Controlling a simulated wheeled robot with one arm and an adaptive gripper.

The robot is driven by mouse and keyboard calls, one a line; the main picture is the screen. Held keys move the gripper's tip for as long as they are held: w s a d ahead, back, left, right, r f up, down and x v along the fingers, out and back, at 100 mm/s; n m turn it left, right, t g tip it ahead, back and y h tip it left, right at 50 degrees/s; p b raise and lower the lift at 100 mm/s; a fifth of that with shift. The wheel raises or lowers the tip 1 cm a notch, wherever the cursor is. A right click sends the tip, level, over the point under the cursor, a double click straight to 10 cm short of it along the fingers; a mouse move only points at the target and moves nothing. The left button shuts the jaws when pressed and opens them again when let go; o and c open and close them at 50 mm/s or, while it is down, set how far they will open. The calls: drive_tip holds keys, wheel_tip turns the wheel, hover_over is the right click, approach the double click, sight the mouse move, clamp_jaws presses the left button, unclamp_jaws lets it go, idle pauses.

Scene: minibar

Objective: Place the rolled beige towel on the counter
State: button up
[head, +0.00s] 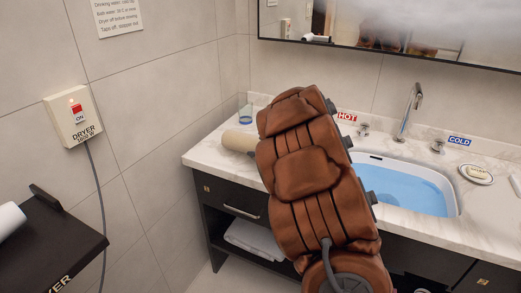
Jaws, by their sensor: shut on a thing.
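The rolled beige towel (238,141) shows at the left end of the marble counter (210,158), partly hidden behind my brown padded arm. It appears at or just above the counter top; I cannot tell whether it touches. My gripper is hidden behind my arm, so its fingers and their hold on the towel do not show.
A basin of blue water (405,188) with a tap (409,105) fills the counter's middle. A clear glass (244,114) stands behind the towel, and a soap dish (477,173) lies right. A dark shelf (50,245) juts in at lower left, below a dryer switch (76,115).

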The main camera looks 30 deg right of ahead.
drive_tip(key=shift+w+d, duration=0.4)
drive_tip(key=shift+d, duration=0.25)
drive_tip(key=shift+f, duration=1.8)
drive_tip(key=o, duration=1.3)
drive_tip(key=shift+s+r, duration=0.1)
drive_tip(key=v, duration=1.1)
drive_tip(key=shift+s+r, duration=0.2)
drive_tip(key=shift+s, duration=0.15)
